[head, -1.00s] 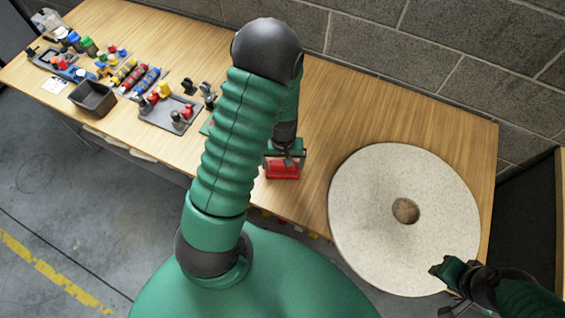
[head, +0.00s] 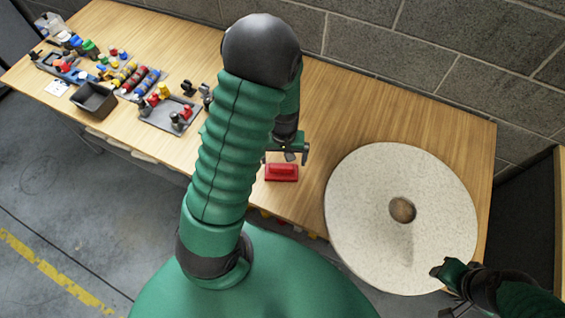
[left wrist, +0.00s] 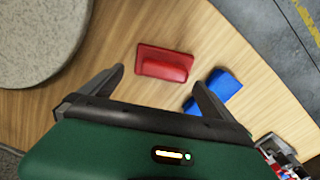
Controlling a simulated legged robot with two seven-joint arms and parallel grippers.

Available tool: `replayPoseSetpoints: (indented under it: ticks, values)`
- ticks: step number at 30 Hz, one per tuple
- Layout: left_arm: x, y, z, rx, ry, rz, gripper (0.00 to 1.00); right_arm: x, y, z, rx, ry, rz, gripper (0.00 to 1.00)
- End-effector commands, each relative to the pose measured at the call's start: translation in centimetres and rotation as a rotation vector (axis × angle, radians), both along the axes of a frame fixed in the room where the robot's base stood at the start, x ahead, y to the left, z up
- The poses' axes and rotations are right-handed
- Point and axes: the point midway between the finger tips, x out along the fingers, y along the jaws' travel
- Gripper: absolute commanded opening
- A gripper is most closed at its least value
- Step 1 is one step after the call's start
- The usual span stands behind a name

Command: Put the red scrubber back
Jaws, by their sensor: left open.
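The red scrubber (head: 282,172) lies on the wooden table just left of the big round pad, near the table's front edge. It also shows in the left wrist view (left wrist: 163,64), lying flat with its raised handle up. My left gripper (head: 287,155) is open and empty above and just behind the scrubber. In the left wrist view its two fingers (left wrist: 157,85) are spread wide, with the scrubber beyond and between them. A blue object (left wrist: 216,90) lies beside the scrubber, partly hidden by a finger. My right gripper (head: 440,290) is at the pad's lower right edge; its jaws are unclear.
The large round speckled pad (head: 372,250) with a central hole covers the table's right part. Grey holders (head: 168,116), a dark bin (head: 93,99) and several colourful items stand at the left. The table behind the scrubber is clear, with a block wall beyond.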

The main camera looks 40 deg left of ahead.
Motion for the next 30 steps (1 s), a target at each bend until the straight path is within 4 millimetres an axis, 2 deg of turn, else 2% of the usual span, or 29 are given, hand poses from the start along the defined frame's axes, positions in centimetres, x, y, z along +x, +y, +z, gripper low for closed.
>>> replayPoseSetpoints:
  ticks: [1,6,11,14,15,18,22,30]
  values:
    - [0.2,0.1,1.6,0.002,-0.007,-0.001,1.00,0.0,0.0,0.3,0.000,0.000,0.000,0.36]
    - [0.1,0.2,5.4,0.000,-0.004,0.000,1.00,0.0,0.0,0.6,0.000,0.000,0.000,0.36]
    - [0.1,-0.3,7.2,-0.001,-0.006,-0.019,1.00,0.0,0.0,0.7,0.000,0.000,0.000,0.36]
    - [-0.2,-3.9,9.0,0.004,-0.063,-0.190,1.00,0.0,0.0,0.7,0.000,0.000,0.000,0.36]
    - [-0.5,-6.0,9.9,0.014,-0.099,-0.299,1.00,0.0,0.0,0.6,0.000,0.000,0.000,0.36]
    - [-2.0,-10.1,11.6,0.048,-0.180,-0.549,1.00,0.0,0.0,0.6,0.000,0.000,0.000,0.36]
    - [-2.9,-12.2,12.4,0.077,-0.225,-0.699,1.00,0.0,0.0,0.6,0.000,0.000,0.000,0.36]
    - [-2.8,-12.0,12.3,0.077,-0.224,-0.699,1.00,0.0,0.0,0.6,0.000,0.000,0.000,0.36]
